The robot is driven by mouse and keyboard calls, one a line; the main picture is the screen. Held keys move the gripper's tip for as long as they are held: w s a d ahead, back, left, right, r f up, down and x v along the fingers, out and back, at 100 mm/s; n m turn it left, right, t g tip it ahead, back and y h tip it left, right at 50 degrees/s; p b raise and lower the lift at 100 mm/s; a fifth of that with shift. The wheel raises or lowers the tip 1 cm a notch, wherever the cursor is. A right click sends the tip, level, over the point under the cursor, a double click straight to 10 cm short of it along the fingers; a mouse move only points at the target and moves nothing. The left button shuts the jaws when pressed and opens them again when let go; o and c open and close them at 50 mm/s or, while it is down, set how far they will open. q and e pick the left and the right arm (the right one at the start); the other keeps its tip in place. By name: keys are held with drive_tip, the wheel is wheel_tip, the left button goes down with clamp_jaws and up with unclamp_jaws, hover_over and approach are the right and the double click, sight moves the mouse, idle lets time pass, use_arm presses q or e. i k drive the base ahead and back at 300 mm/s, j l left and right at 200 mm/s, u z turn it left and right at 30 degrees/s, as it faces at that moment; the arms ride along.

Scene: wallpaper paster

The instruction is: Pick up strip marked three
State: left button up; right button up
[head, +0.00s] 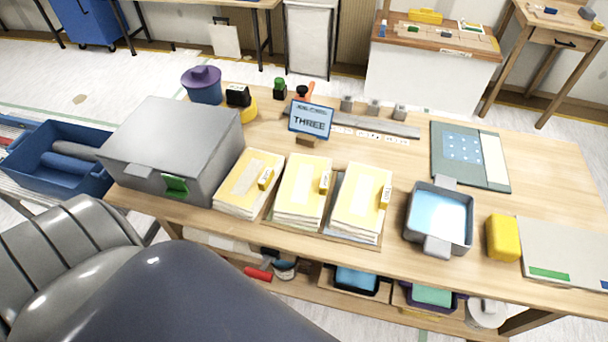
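Three stacks of cream and yellow strips lie side by side on the wooden table: a left stack (240,185), a middle stack (299,190) and a right stack (357,202). Each has a small yellow tag near its right edge: left tag (265,178), middle tag (324,182), right tag (386,196). The marks on the tags are too small to read. A blue-framed sign (310,121) behind the stacks reads "THREE". Neither of my grippers is in view.
A grey metal box (175,140) stands left of the stacks. A tray of blue liquid (440,213) and a yellow sponge (502,238) are to the right. Behind are a ruler bar (375,126), a purple pot (203,85) and a green mat (460,152). A lower shelf holds more trays.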

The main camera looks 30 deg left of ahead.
sight(301, 196)
drive_tip(key=u, duration=1.05)
drive_tip(key=k+j+z, duration=0.25)
drive_tip(key=j, duration=0.25)
drive_tip(key=k+j+z, duration=0.25)
drive_tip(key=k+j, duration=0.2)
